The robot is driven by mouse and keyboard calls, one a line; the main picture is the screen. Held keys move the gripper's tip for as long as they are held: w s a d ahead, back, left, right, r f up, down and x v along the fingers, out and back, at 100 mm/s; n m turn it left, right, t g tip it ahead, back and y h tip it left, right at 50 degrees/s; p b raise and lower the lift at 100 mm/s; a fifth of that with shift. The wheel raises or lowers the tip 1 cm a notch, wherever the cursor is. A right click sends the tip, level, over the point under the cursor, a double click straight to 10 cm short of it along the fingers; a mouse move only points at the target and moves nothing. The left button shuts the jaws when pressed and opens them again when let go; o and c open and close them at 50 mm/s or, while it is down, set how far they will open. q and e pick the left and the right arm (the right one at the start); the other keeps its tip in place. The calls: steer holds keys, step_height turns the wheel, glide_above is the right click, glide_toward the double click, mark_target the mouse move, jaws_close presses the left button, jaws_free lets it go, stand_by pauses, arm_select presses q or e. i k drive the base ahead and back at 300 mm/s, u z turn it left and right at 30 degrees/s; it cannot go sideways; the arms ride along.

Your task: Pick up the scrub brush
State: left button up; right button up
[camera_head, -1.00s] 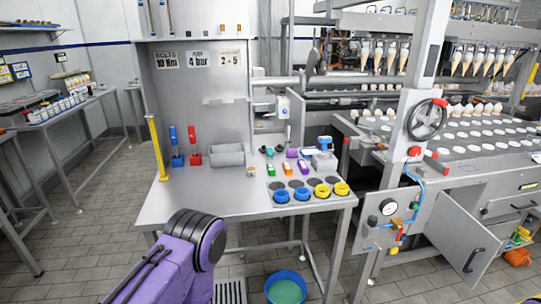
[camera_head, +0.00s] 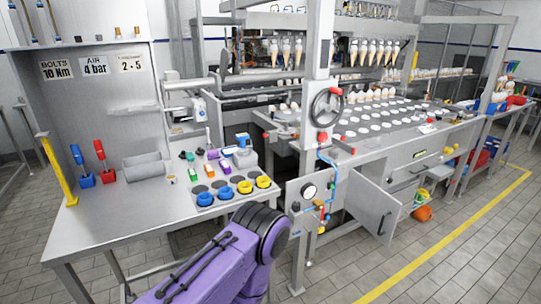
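I cannot make out a scrub brush for certain in the head view. Small tools and parts stand on the steel workbench (camera_head: 130,225), too small to tell whether one is a brush. Among them are a blue-topped item (camera_head: 242,140) at the bench's back right and upright blue (camera_head: 77,155) and red (camera_head: 101,150) handles at its left. A purple link of my own arm rises from the bottom edge in front of the bench. Neither of my grippers is in view.
Blue rings (camera_head: 206,198) and yellow rings (camera_head: 263,182) sit on a grey plate at the bench's front right. A cone machine (camera_head: 430,145) with a handwheel (camera_head: 327,106) and open cabinet door (camera_head: 371,208) stands to the right. The tiled floor (camera_head: 440,262) at right is clear.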

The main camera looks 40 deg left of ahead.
mark_target(190, 157)
steer(key=z, duration=1.25)
steer(key=k, duration=1.7)
steer(key=u, duration=1.5)
